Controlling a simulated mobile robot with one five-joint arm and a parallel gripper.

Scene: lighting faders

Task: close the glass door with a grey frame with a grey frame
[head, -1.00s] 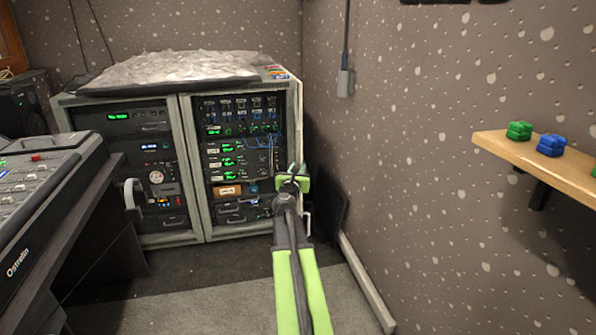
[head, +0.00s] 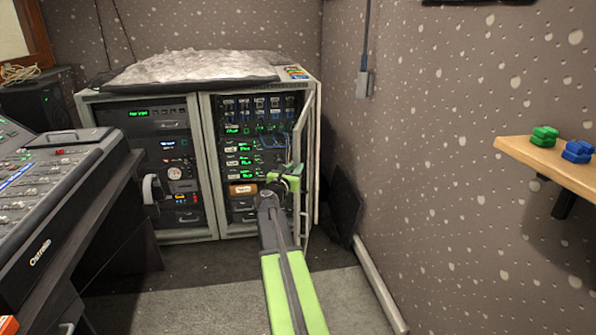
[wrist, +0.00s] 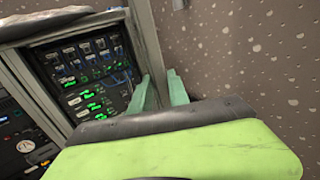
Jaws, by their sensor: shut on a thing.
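The glass door with a grey frame (head: 304,137) is on the right bay of the equipment cabinet (head: 210,165). It stands open, swung out toward me, and shows as a narrow slanted panel at the bay's right side. My gripper (head: 289,178) is at the door's free edge, at about mid-height, and is shut on it. In the wrist view, the grey door frame (wrist: 150,45) runs down between the two pale green fingers of my gripper (wrist: 161,92). My own wrist hides the lower part there, and my arm hides some of the door's lower part in the head view.
A mixing console (head: 50,185) on a dark desk stands close on the left. A wooden shelf (head: 550,162) with green and blue blocks sticks out from the right wall. A dark panel (head: 343,205) leans by the wall right of the cabinet. Floor before the cabinet is clear.

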